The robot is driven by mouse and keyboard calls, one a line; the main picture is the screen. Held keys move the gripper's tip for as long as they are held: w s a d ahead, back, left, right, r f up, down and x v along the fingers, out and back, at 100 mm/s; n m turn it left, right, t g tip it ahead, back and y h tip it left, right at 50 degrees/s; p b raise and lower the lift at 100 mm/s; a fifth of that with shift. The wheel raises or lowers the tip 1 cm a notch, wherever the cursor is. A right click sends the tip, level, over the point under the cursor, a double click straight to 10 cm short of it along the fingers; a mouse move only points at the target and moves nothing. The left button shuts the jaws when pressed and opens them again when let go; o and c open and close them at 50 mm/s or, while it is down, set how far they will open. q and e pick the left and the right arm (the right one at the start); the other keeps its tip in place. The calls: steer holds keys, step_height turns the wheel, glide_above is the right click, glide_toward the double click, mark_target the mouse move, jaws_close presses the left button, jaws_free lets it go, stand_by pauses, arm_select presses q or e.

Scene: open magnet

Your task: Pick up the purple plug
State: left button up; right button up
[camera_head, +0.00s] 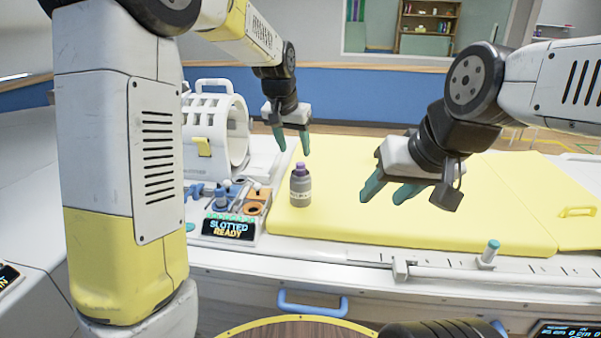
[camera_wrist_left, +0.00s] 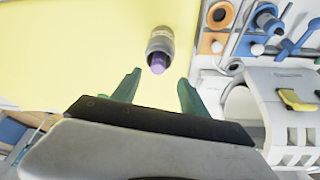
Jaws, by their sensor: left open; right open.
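The purple plug (camera_head: 300,168) sits on top of a small grey bottle (camera_head: 300,188) with a pale label. The bottle stands upright on the yellow pad, near its left edge. My left gripper (camera_head: 292,150) is open and empty, pointing down above and behind the bottle. In the left wrist view the plug (camera_wrist_left: 156,65) lies just ahead of the gap between the open green fingertips (camera_wrist_left: 160,80), apart from them. My right gripper (camera_head: 381,194) is open and empty over the yellow pad, to the right of the bottle.
A tool rack (camera_head: 237,209) with a "SLOTTED READY" display stands left of the bottle. A white ring-shaped scanner (camera_head: 236,130) stands behind the rack. The yellow pad (camera_head: 460,217) is clear on the right. A white rail with a teal-topped knob (camera_head: 491,250) runs along the front.

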mark_target(299, 165)
arm_select(q)
steer(key=x, duration=0.7)
steer(key=shift+d+f, duration=0.1)
steer(key=shift+f, duration=0.1)
steer(key=shift+s, duration=0.1)
jaws_close()
